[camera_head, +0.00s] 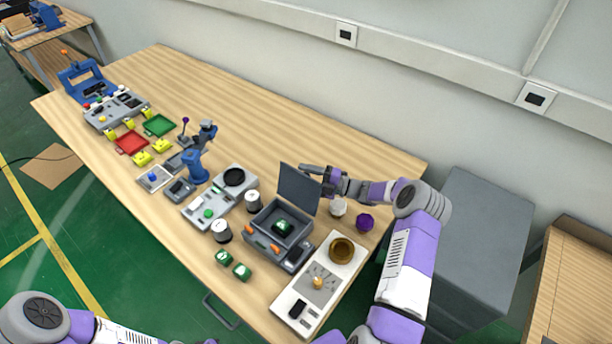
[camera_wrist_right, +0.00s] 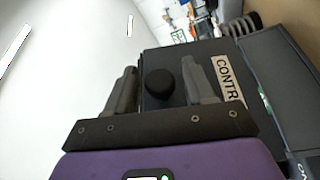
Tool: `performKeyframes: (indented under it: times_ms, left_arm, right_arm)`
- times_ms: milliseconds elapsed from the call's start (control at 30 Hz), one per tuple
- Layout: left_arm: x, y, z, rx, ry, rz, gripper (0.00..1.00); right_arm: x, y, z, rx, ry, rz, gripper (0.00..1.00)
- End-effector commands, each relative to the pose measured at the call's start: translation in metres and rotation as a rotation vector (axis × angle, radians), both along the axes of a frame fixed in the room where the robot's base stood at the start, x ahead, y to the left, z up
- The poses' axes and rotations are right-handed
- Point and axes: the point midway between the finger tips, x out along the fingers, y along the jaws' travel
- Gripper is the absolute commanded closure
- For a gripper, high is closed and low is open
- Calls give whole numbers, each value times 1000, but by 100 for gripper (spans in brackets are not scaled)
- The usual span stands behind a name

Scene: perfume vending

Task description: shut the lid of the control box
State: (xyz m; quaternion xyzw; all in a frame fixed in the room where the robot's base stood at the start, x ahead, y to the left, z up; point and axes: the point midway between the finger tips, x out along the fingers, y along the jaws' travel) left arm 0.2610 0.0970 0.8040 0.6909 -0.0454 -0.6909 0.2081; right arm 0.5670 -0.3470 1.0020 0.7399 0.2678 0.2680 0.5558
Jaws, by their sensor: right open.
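The grey control box (camera_head: 262,237) stands near the right front of the table. Its dark lid (camera_head: 299,188) is raised, standing up at the back of the box. A green and white cube (camera_head: 283,227) sits inside. My right gripper (camera_head: 317,171) is open at the upper right edge of the lid. In the right wrist view my right gripper (camera_wrist_right: 160,82) has its fingers on either side of a round black knob (camera_wrist_right: 159,86) on the lid (camera_wrist_right: 178,56); contact is unclear. A label reading "CONTR" (camera_wrist_right: 231,80) shows beside one finger. My left gripper is out of view.
A white board with a brown bowl (camera_head: 342,250) lies right of the box. A white object (camera_head: 338,207) and a purple one (camera_head: 365,222) stand behind it. Jars and green cubes (camera_head: 242,271) are to the left. The table's back middle is clear.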

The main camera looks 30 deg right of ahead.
Motion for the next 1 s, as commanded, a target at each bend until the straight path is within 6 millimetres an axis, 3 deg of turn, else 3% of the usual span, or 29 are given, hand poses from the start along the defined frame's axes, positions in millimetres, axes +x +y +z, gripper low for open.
performKeyframes:
  times_ms: [167,500,800,1000]
  left_arm:
    - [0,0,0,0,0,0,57]
    - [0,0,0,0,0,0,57]
    - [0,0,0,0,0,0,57]
    - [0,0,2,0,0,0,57]
  right_arm:
    - [0,0,0,0,0,0,46]
    - [0,0,0,0,0,0,99]
    - [0,1,0,-4,-1,2,100]
    - [8,18,3,-47,-20,26,100]
